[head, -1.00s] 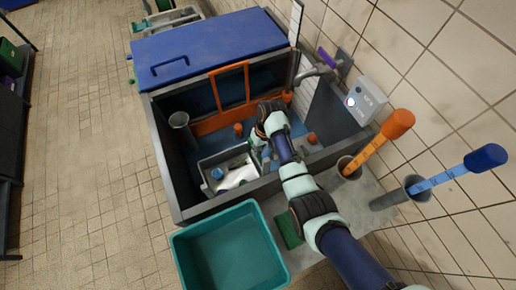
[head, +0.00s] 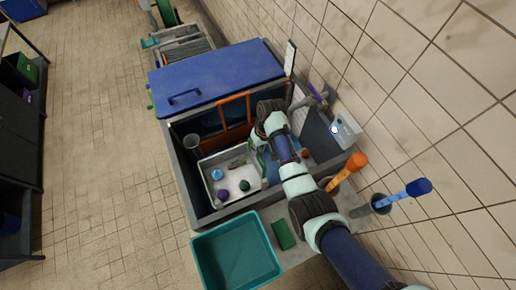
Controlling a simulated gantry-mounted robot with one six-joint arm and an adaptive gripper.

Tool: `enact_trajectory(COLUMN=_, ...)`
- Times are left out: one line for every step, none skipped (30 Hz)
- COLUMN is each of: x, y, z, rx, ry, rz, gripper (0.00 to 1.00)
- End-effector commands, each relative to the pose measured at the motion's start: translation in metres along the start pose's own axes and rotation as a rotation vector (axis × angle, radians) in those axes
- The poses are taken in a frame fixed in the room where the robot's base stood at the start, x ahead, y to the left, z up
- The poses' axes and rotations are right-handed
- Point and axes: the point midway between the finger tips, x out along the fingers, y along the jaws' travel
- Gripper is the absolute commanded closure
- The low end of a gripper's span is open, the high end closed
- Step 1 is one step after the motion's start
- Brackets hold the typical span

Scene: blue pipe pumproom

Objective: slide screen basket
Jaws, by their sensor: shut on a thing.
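The screen basket (head: 233,177) is a pale grey-white open tray inside the dark tank. It holds a light-blue piece (head: 217,174), a purple ball (head: 222,195), a dark green ball (head: 244,185) and a dark piece near its back. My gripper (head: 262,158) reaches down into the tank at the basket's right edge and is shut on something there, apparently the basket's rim. My own wrist covers the fingertips, so the exact contact is hidden.
The tank's grey walls (head: 180,190) surround the basket, with a blue lid (head: 217,75) and an orange frame (head: 235,118) behind. A teal bin (head: 236,255) and green pad (head: 283,234) lie in front. Orange (head: 347,170) and blue (head: 405,194) handles stand right.

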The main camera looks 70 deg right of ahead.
Motion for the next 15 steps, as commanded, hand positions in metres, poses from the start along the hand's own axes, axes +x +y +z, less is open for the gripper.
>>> enact_trajectory(x=-0.029, y=-0.006, z=0.0, rx=0.0, ry=0.001, rz=0.0, gripper=1.0)
enact_trajectory(x=-0.037, y=-0.007, z=-0.001, rx=0.0, ry=0.001, rz=0.0, gripper=1.0)
enact_trajectory(x=-0.047, y=-0.009, z=-0.001, rx=0.0, ry=0.002, rz=0.0, gripper=1.0)
enact_trajectory(x=-0.054, y=-0.011, z=-0.001, rx=0.0, ry=0.002, rz=0.0, gripper=1.0)
enact_trajectory(x=-0.06, y=-0.012, z=-0.001, rx=0.0, ry=0.002, rz=0.0, gripper=1.0)
enact_trajectory(x=-0.068, y=-0.013, z=-0.001, rx=0.0, ry=0.002, rz=0.0, gripper=1.0)
enact_trajectory(x=-0.073, y=-0.015, z=-0.001, rx=0.0, ry=0.002, rz=0.0, gripper=1.0)
enact_trajectory(x=-0.078, y=-0.015, z=-0.001, rx=0.0, ry=0.002, rz=0.0, gripper=1.0)
enact_trajectory(x=-0.084, y=-0.017, z=-0.001, rx=0.0, ry=0.002, rz=0.0, gripper=1.0)
enact_trajectory(x=-0.087, y=-0.017, z=-0.001, rx=0.0, ry=0.002, rz=0.0, gripper=1.0)
enact_trajectory(x=-0.09, y=-0.018, z=-0.001, rx=0.0, ry=0.002, rz=0.0, gripper=1.0)
enact_trajectory(x=-0.093, y=-0.019, z=0.0, rx=0.0, ry=0.001, rz=0.0, gripper=1.0)
enact_trajectory(x=-0.095, y=-0.019, z=0.0, rx=0.0, ry=0.001, rz=0.0, gripper=1.0)
enact_trajectory(x=-0.097, y=-0.019, z=0.0, rx=0.0, ry=0.001, rz=0.0, gripper=1.0)
enact_trajectory(x=-0.098, y=-0.019, z=0.0, rx=0.0, ry=0.001, rz=0.0, gripper=1.0)
